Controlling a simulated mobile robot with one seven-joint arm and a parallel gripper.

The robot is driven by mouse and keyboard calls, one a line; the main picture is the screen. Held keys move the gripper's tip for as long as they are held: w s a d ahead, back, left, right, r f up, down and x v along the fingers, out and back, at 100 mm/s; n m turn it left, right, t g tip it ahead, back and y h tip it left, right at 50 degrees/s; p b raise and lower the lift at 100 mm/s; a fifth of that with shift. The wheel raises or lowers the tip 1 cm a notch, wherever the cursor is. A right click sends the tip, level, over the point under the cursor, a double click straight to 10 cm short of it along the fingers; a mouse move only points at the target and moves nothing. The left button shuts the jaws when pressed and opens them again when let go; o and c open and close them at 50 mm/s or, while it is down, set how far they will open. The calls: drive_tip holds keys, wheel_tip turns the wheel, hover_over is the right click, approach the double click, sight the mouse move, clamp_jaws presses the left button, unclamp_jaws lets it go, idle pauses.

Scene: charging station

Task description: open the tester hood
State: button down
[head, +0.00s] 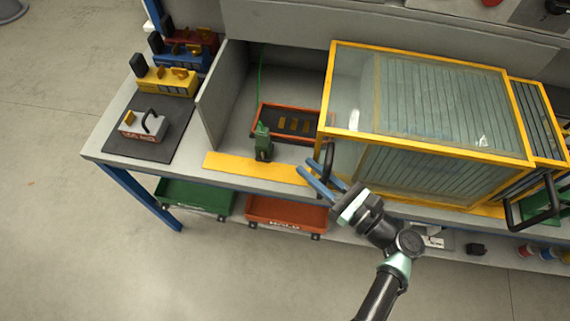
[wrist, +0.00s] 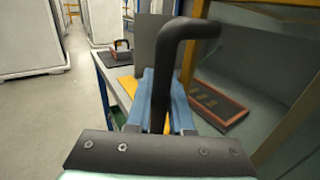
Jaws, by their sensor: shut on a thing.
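The tester hood (head: 430,105) is a clear box with a yellow frame on the bench in the head view. It covers the middle and right of the bay, and the bay's left part is uncovered. A black bar handle (head: 328,160) stands at the hood's front left corner. My gripper (head: 316,177) has its blue fingers shut on this handle. In the wrist view the black handle (wrist: 184,60) passes between the blue fingers of my gripper (wrist: 160,95), with its bent top above them. How the hood is guided is not clear.
An orange-rimmed tray (head: 290,122) and a green device (head: 262,142) stand in the uncovered bay, beside a grey side wall (head: 214,98). A second black handle (head: 534,208) is at the right. Green (head: 195,196) and red (head: 285,212) bins sit below the bench top. Floor at the left is clear.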

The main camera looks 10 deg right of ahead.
drive_tip(key=shift+s+d, duration=0.3)
drive_tip(key=shift+d, duration=0.6)
drive_tip(key=shift+s+d, duration=0.3)
drive_tip(key=shift+d, duration=0.55)
drive_tip(key=c, duration=1.1)
unclamp_jaws()
drive_tip(key=b+v, duration=0.2)
drive_tip(key=v, duration=1.1)
